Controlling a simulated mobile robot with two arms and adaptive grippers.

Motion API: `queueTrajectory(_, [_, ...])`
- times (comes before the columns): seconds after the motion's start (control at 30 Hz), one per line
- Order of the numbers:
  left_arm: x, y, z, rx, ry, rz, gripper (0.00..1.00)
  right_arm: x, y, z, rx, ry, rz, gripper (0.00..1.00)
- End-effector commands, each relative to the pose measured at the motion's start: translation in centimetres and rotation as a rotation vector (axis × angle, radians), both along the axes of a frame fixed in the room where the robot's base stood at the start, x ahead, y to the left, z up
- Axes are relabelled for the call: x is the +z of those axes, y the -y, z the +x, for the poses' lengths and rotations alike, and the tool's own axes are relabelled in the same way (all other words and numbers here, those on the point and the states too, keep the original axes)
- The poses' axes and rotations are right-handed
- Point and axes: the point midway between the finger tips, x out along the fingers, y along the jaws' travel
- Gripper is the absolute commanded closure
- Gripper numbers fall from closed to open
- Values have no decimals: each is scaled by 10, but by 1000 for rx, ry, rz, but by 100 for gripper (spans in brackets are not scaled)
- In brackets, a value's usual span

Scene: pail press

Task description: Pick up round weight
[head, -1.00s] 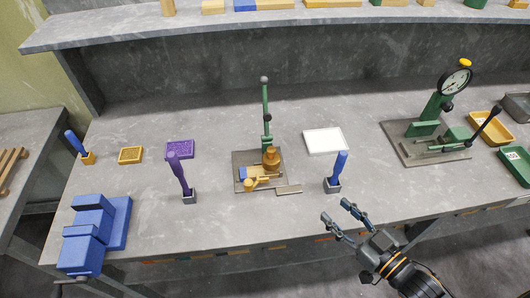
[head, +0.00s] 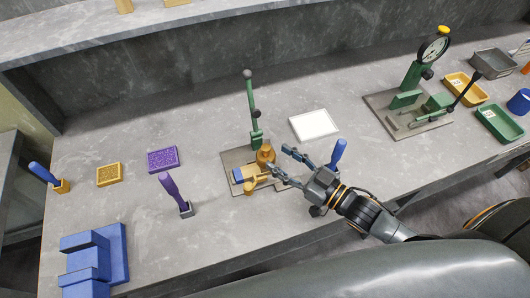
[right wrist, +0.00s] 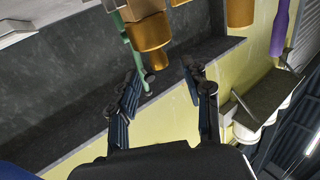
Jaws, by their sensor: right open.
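The round weight (head: 265,155) is a brass-coloured, stepped cylinder. It stands upright on the small press (head: 254,125), which has a green post and lever. In the right wrist view a large brass-coloured stepped body, which looks like the round weight (right wrist: 148,32), shows beyond the fingertips. My right gripper (head: 279,161) is open, its fingertips just right of the weight in the head view. In the right wrist view the space between its fingers (right wrist: 168,72) is empty. I cannot tell whether a fingertip touches the weight. My left gripper is not in view.
A blue-handled tool (head: 338,153) stands close behind my right gripper. A purple-handled tool (head: 171,188) and a blue vise (head: 95,262) are to the left. A green dial press (head: 411,98) stands at the right.

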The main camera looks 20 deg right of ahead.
Motion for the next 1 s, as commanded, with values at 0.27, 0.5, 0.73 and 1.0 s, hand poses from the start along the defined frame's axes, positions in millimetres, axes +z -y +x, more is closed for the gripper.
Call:
queueTrajectory(0.27, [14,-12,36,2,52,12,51,3,-12,20,-1,1,0,51])
queueTrajectory(0.5, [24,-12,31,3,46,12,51,1,-29,47,0,0,0,51])
queueTrajectory(0.73, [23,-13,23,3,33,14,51,-2,-32,49,1,-2,-1,51])
queueTrajectory(1.0, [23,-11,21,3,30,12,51,-2,-31,49,1,-1,-1,94])
